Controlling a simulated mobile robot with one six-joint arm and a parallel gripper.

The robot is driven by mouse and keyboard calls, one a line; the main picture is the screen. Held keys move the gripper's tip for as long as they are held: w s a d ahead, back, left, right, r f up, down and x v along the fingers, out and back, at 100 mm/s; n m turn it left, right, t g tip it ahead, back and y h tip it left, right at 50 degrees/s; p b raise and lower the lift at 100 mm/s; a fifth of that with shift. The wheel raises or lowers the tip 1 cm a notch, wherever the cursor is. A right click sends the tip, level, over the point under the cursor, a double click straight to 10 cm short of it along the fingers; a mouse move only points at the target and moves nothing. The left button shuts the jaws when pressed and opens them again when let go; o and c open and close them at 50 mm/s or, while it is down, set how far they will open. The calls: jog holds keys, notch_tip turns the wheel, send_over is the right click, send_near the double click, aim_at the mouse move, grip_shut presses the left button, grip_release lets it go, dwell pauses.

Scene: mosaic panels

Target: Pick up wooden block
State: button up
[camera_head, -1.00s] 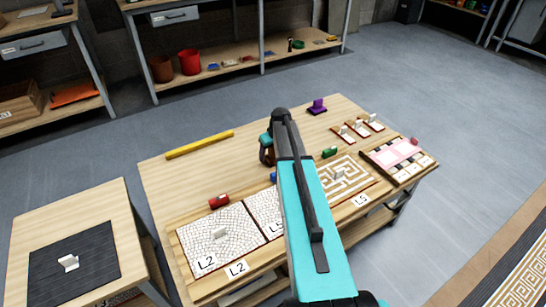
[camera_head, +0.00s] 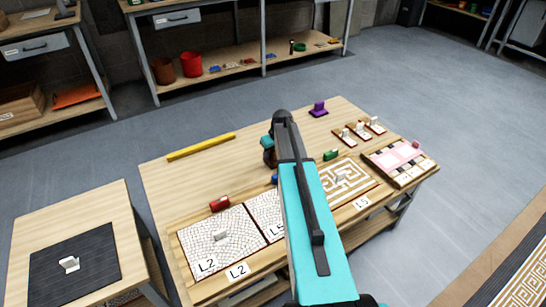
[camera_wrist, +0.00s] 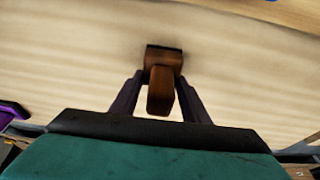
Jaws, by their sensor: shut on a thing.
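The wooden block (camera_wrist: 164,56) is dark brown, with a flat base and an upright grip part standing toward the camera. It is in the middle of the wrist view. My gripper (camera_wrist: 159,82) has one dark finger on each side of the upright part and is shut on it. In the head view, my gripper (camera_head: 268,150) is at the back middle of the light wooden table (camera_head: 205,170), mostly hidden by my own arm. The block cannot be made out clearly there, and whether it touches the tabletop cannot be told.
A yellow bar (camera_head: 201,146) lies to the left. A purple piece (camera_head: 318,109) stands at the back right. Mosaic panels (camera_head: 220,238), a red piece (camera_head: 219,203) and a green piece (camera_head: 330,154) lie nearer the front. The tabletop between the yellow bar and my gripper is clear.

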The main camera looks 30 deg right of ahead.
notch_tip(320, 180, up, 10)
jog(key=shift+f, duration=0.1)
dwell(0.4)
jog(key=shift+a, duration=0.1)
dwell(0.5)
jog(key=s+a+r, duration=0.3)
jog(key=a+r, duration=0.2)
jog(key=a, duration=0.6)
jog(key=s+a+r, duration=0.3)
jog(key=a+r, duration=0.1)
jog(key=a, duration=0.8)
jog(key=s+a+r, duration=0.2)
jog(key=a+r, duration=0.3)
jog(key=a, duration=0.7)
jog(key=shift+s+r+n, duration=0.3)
jog(key=shift+s, duration=0.1)
